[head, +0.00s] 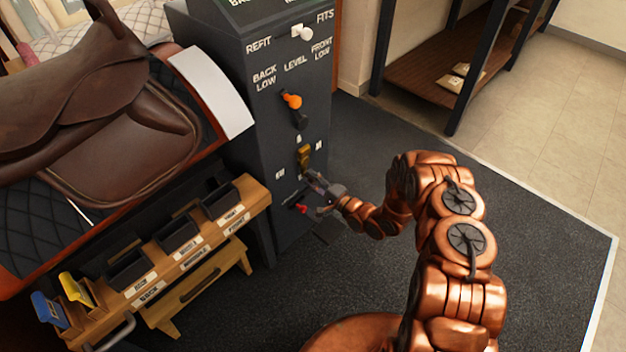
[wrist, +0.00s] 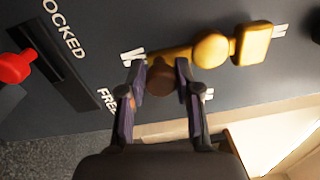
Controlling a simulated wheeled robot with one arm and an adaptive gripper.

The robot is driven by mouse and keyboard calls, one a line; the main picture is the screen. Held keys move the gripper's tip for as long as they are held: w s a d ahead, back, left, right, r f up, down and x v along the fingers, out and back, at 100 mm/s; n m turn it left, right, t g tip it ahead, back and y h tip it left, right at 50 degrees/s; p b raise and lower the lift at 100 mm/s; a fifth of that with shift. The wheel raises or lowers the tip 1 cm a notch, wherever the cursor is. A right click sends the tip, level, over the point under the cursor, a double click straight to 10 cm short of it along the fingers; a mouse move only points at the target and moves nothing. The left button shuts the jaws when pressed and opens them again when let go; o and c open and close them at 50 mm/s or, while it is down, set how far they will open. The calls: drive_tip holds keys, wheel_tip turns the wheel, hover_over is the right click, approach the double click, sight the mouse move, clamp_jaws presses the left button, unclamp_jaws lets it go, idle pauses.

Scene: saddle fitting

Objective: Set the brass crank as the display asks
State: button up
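The brass crank (head: 304,156) is on the front of the dark console, below the orange-knobbed lever. In the wrist view its brass arm (wrist: 211,49) runs across the upper right, with a brown round grip (wrist: 161,80) at its left end. My gripper (head: 318,190) is just below the crank in the head view. In the wrist view my gripper (wrist: 158,70) has its fingers apart, one on either side of the brown grip; firm contact is not clear. The display (head: 265,8) is cut off at the top edge, and its request cannot be read.
A red lever (wrist: 15,67) sits in a slot marked LOCKED and FREE. An orange-knobbed lever (head: 292,102) and a white switch (head: 303,32) are higher on the console. A saddle (head: 95,110) and a wooden bin rack (head: 180,255) stand left. Floor is clear on the right.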

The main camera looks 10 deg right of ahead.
drive_tip(key=o, duration=0.3)
drive_tip(key=shift+o, duration=0.2)
drive_tip(key=shift+d, duration=0.1)
drive_tip(key=v, duration=1.2)
